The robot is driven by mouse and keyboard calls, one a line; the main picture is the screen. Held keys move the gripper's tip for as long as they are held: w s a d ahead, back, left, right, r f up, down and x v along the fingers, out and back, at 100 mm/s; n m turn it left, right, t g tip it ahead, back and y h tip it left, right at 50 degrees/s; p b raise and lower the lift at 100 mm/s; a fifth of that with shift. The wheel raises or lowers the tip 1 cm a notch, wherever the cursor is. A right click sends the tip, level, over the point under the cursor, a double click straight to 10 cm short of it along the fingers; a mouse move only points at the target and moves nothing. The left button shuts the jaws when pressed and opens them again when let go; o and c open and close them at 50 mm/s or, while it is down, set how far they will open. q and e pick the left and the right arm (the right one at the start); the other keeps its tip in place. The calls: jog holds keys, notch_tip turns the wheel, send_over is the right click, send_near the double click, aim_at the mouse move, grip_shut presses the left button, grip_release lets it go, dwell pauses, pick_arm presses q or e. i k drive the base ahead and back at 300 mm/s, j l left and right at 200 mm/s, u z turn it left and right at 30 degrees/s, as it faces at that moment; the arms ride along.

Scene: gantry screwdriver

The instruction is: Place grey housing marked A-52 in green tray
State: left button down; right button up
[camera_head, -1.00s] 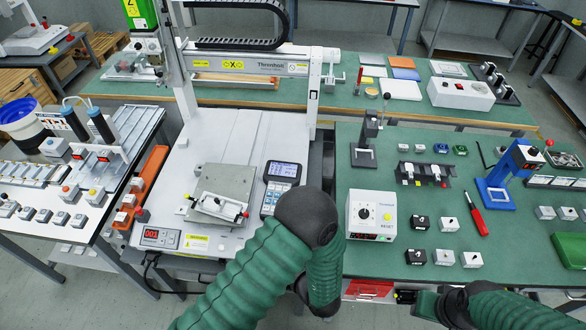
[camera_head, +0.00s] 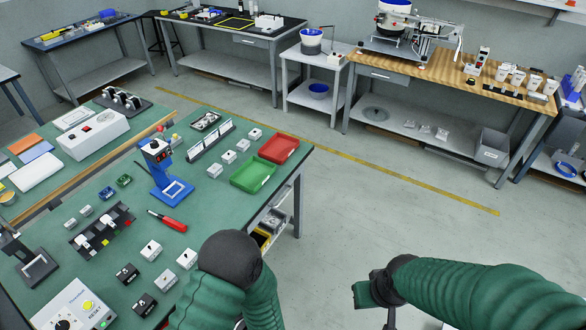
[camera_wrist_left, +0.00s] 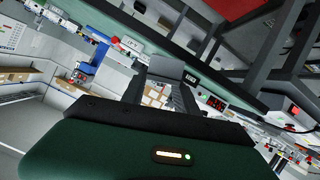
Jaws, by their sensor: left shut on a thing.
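The green tray (camera_head: 253,174) lies empty on the green table at its right end, beside a red tray. My left arm enters at the bottom centre of the head view, and its gripper is hidden there. In the left wrist view my left gripper (camera_wrist_left: 165,82) is shut on a small dark grey block (camera_wrist_left: 165,68), which appears to be a grey housing. No A-52 marking can be read on it. My right gripper (camera_head: 376,292) is over the floor at the lower right, with its jaws unclear.
The red tray (camera_head: 279,148) sits behind the green one. A blue press stand (camera_head: 170,185), a red screwdriver (camera_head: 168,221) and several light housings (camera_head: 228,157) occupy the green table (camera_head: 205,205). Open floor lies to the right of the table.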

aim_at(254, 175)
jog(key=i+l+u, duration=0.2)
jog(key=i+l, duration=0.35)
jog(key=i+l+u, duration=0.2)
jog(key=i, duration=0.15)
jog(key=i+u, duration=0.25)
jog(key=i+l, duration=0.05)
jog(key=i, duration=0.05)
